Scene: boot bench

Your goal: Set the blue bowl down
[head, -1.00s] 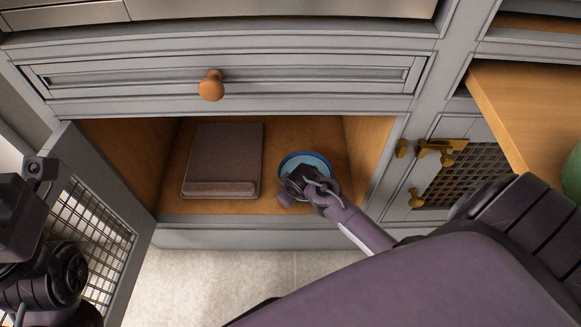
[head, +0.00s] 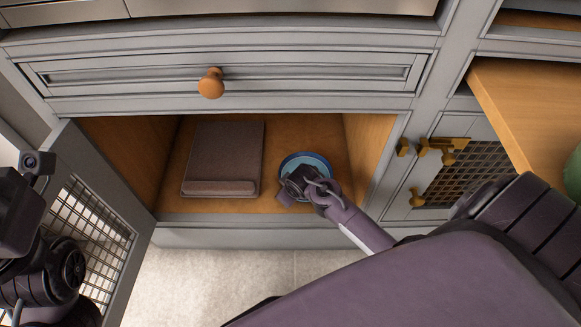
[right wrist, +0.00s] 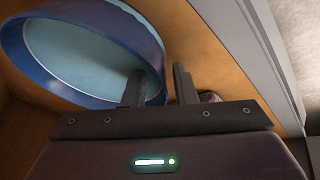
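The blue bowl (head: 313,158), light blue inside, is in the open lower cabinet, right of the middle. My right gripper (head: 290,194) reaches over its near side and hides part of it. In the right wrist view the bowl (right wrist: 85,45) fills the upper left. There, my right gripper's fingers (right wrist: 160,85) stand apart on either side of the bowl's wall, with a gap beside the right finger. Whether the bowl's base rests fully on the cabinet floor is hidden. My left arm is at the left edge; its fingertips cannot be made out.
A brown folded item (head: 222,158) lies on the cabinet floor (head: 272,190) left of the bowl. The mesh door (head: 95,215) stands open at left. A drawer with an orange knob (head: 211,83) is above. A wooden top (head: 525,105) with a green object (head: 573,172) is at right.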

